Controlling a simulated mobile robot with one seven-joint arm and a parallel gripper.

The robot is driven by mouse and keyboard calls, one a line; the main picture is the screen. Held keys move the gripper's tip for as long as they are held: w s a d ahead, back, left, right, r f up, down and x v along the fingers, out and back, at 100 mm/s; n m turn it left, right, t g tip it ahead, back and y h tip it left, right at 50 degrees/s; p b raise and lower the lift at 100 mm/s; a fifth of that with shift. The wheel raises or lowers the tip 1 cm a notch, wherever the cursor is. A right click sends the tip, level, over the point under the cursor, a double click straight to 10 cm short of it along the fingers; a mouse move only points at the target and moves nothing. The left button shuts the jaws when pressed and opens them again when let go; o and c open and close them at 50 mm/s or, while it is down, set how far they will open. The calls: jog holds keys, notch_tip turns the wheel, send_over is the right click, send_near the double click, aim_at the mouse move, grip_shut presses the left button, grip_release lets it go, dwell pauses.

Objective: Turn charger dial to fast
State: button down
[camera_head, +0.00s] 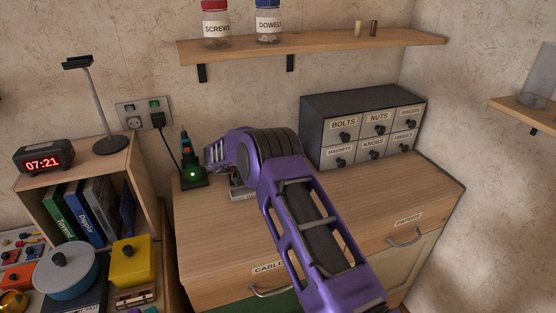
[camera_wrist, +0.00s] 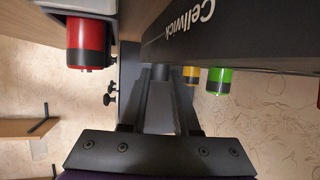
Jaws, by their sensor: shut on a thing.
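A dark body marked "Cellwick" (camera_wrist: 235,35), which appears to be the charger, crosses the top of the wrist view. My gripper (camera_wrist: 160,80) reaches up to its edge, with its fingertips close together on a small dark grey part that looks like the dial. The dial's markings and pointer are hidden, so I cannot tell its setting. In the head view, my purple arm covers the gripper and most of this spot; only a pale grey labelled edge (camera_head: 240,191) shows beneath it on the cabinet top.
A small dark stand with a green light (camera_head: 193,175) is left of my arm. A drawer unit (camera_head: 312,122) stands right. The wrist view shows red (camera_wrist: 86,42), yellow (camera_wrist: 191,74) and green (camera_wrist: 219,80) cylinders near the gripper. The right cabinet top (camera_head: 400,190) is clear.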

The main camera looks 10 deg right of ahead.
jog(key=shift+w+m+g+h+b, duration=0.1)
jog(key=shift+m+g+h+b, duration=0.2)
jog(key=shift+m+g, duration=0.3)
jog(key=c, duration=0.7)
grip_release()
jog(key=shift+o, duration=0.2)
jog(key=shift+a, duration=0.1)
jog(key=v, duration=1.7)
